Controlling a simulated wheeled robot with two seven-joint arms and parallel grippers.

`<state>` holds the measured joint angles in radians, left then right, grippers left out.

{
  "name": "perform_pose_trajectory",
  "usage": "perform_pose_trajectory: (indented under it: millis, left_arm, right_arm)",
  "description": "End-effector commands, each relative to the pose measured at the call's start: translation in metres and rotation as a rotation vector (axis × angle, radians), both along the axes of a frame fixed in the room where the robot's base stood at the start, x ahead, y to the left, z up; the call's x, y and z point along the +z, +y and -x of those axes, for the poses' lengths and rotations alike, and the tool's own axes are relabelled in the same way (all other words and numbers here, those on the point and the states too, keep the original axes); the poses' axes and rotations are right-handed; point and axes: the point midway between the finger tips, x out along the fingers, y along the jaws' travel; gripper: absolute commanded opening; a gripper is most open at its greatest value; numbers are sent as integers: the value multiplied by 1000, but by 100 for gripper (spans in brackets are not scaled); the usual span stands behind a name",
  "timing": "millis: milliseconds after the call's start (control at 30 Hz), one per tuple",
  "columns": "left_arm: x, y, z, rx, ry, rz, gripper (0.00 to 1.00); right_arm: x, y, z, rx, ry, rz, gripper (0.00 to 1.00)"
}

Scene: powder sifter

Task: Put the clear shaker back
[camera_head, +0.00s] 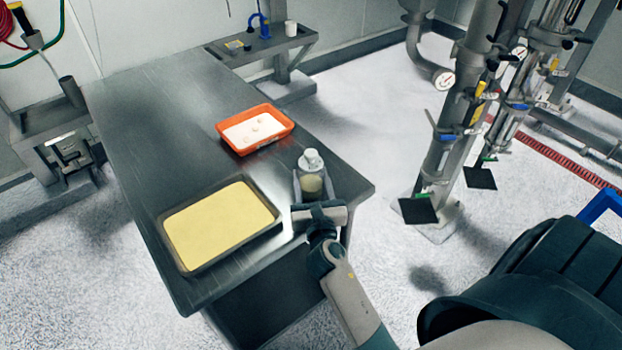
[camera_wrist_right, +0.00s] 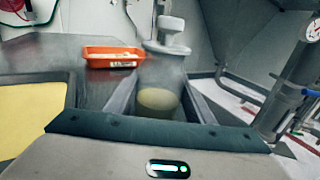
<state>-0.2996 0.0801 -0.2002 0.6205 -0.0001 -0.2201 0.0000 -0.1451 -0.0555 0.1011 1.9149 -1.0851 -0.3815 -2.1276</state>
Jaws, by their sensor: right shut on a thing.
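The clear shaker (camera_head: 312,182) stands upright at the right edge of the steel table, with pale yellow powder in its lower part and a grey-white top. My right gripper (camera_head: 311,186) is around it, shut on its body with one finger on each side. In the right wrist view the shaker (camera_wrist_right: 160,80) sits upright between the two fingers (camera_wrist_right: 158,100). Whether its base touches the table is hard to tell, as the gripper hides it. My left gripper is not in view.
A tray of yellow powder (camera_head: 222,222) lies left of my right gripper. An orange tray (camera_head: 277,121) with white contents lies behind the shaker. The steel table (camera_head: 165,120) is bare at its far left. Pipework with gauges (camera_head: 444,80) stands to the right.

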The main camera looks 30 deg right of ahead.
Motion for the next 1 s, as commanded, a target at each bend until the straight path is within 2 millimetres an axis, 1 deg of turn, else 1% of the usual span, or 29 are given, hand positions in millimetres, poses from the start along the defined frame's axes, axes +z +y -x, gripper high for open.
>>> perform_pose_trajectory:
  millis: [200, 233, 267, 300, 733, 867, 1000]
  left_arm:
    - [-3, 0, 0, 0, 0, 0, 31]
    - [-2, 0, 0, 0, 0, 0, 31]
    - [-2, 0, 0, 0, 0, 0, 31]
    - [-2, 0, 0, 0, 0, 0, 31]
    - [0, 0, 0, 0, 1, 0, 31]
    - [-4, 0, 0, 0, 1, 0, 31]
    - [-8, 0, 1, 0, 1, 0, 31]
  right_arm:
    - [-3, 0, 0, 0, 0, 1, 23]
    - [-2, 0, 0, 0, 0, 1, 56]
    - [-2, 0, 0, 0, 0, 1, 63]
    - [-2, 0, 0, 0, 0, 1, 67]
    - [1, 1, 1, 0, 0, 0, 67]
    - [-1, 5, 12, 0, 0, 1, 67]
    - [-2, 14, 29, 1, 1, 0, 67]
